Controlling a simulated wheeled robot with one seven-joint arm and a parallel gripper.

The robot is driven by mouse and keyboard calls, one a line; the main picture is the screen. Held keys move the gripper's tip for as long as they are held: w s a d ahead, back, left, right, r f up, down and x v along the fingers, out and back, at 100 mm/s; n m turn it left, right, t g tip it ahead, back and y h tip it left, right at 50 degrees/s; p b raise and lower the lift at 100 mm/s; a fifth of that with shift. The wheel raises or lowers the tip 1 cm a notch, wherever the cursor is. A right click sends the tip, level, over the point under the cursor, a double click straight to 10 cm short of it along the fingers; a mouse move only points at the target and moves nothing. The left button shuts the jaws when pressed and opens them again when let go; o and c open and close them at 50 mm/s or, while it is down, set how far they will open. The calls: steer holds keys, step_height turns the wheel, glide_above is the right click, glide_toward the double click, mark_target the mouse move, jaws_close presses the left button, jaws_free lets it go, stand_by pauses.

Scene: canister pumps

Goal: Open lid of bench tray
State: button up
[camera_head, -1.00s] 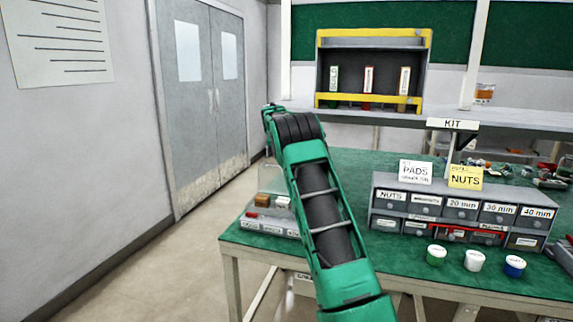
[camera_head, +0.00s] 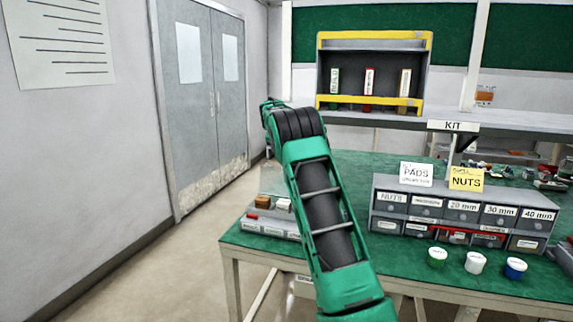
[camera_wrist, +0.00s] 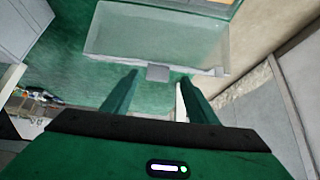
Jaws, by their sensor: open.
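The bench tray (camera_head: 268,228) is a grey labelled tray at the left end of the green bench in the head view. Small brown, white and red pieces show in it. My arm covers its right side. In the wrist view a clear, frosted lid panel (camera_wrist: 155,35) lies ahead of my fingers, with a small grey tab (camera_wrist: 158,73) on its near edge. My gripper (camera_wrist: 158,80) is open and empty, its fingers either side of the tab's line. I cannot tell whether they touch it. My gripper is hidden in the head view.
A grey drawer unit (camera_head: 461,214) with signs stands right of my arm. A yellow-edged rack (camera_head: 373,70) is at the back. Bare floor (camera_head: 190,250) lies left of the bench.

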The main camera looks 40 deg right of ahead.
steer(key=v, duration=0.7)
steer(key=shift+a+r, duration=0.2)
steer(key=shift+r, duration=0.1)
steer(key=shift+c, duration=0.3)
